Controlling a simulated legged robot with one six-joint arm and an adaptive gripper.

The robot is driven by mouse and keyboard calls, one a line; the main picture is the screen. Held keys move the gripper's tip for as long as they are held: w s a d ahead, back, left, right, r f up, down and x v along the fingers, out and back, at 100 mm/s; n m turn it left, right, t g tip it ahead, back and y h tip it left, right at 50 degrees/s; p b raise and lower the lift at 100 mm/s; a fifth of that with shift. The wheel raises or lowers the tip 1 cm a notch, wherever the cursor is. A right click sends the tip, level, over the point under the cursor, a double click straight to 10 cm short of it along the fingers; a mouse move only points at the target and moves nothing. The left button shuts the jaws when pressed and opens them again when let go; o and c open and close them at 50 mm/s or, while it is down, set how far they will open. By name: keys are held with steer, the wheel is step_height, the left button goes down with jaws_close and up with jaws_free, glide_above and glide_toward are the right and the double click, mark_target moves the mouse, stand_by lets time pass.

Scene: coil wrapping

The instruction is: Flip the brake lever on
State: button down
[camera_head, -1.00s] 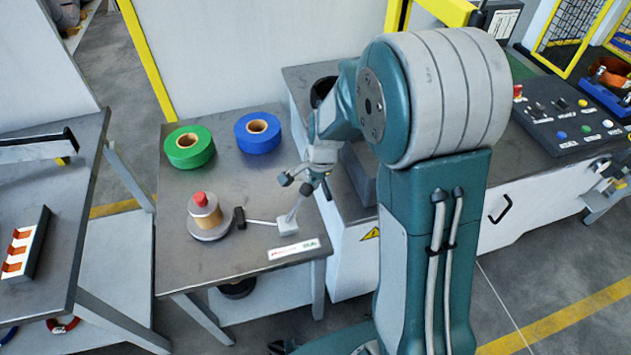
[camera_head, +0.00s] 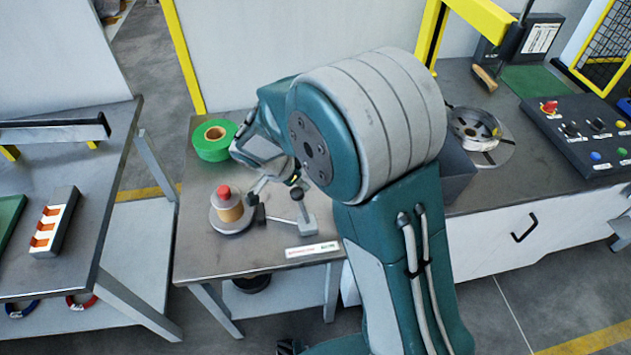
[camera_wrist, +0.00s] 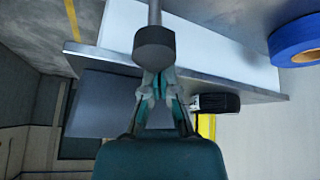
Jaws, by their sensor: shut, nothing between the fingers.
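The brake lever (camera_head: 299,208) is a short grey rod with a dark knob, rising from a pale base block on the small table. It leans slightly left. A thin bar runs left from the base to a black pad (camera_head: 260,216) beside the spool (camera_head: 230,211) with a red top; I cannot tell whether the pad touches it. My gripper (camera_head: 257,186) is shut and empty, low over the table near the lever, partly hidden by my arm. In the wrist view, the lever's dark knob (camera_wrist: 154,47) is right ahead of my shut fingers (camera_wrist: 155,88); contact is unclear.
A green roll (camera_head: 213,140) lies behind the spool. A blue roll (camera_wrist: 297,46) shows in the wrist view. A bench with a control box (camera_head: 580,135) is at right, another table (camera_head: 80,225) at left. The small table's front left is clear.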

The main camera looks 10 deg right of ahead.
steer(key=shift+a+f+h, duration=0.15)
steer(key=shift+a+h, duration=0.45)
steer(key=shift+a, duration=0.3)
steer(key=shift+a+f, duration=0.1)
steer(key=shift+a, duration=0.65)
steer(key=shift+f, duration=0.1)
